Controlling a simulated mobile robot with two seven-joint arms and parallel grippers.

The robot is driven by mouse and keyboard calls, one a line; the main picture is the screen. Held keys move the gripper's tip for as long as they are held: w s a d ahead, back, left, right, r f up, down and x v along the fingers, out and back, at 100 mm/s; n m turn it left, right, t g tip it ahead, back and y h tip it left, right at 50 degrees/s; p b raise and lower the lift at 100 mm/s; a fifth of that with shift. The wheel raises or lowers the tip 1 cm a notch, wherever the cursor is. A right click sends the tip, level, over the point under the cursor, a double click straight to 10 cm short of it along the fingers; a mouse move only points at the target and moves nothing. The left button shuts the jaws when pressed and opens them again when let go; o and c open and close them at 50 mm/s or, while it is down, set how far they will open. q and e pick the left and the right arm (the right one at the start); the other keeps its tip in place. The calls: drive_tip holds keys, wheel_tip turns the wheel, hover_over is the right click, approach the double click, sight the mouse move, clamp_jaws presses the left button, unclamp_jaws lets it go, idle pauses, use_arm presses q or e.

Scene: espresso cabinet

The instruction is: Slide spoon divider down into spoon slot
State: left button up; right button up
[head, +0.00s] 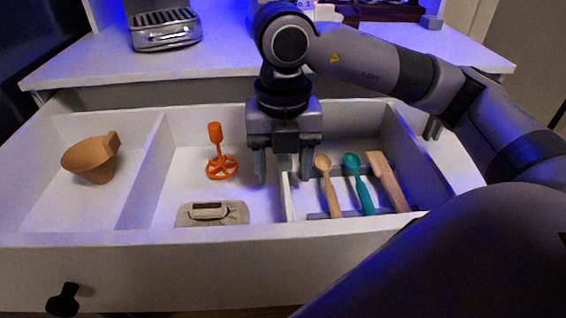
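The spoon divider appears to be the thin white upright panel (288,200) in the drawer, left of the spoons. My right gripper (283,178) points down over its far end. Its two fingers are spread wide, one on each side of the panel's line, with a visible gap. A pale piece shows between the fingers; I cannot tell whether it is the panel's top or part of the gripper. The slot at the panel's base is hidden. A wooden spoon (328,186), a teal spoon (360,184) and a wooden spatula (388,182) lie to the right. My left gripper is out of view.
The open white drawer (150,262) also holds a tan funnel-shaped cup (92,160), an orange whisk-like tool (221,165) and a beige folded cloth or pouch (212,218). A fixed wall (146,175) splits off its left part. A toaster-like metal item (166,33) stands on the counter (100,60).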

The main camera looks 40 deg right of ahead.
wheel_tip(320, 180, up, 6)
drive_tip(key=shift+r+p, duration=0.2)
drive_tip(key=shift+p, duration=0.65)
drive_tip(key=shift+r, duration=0.4)
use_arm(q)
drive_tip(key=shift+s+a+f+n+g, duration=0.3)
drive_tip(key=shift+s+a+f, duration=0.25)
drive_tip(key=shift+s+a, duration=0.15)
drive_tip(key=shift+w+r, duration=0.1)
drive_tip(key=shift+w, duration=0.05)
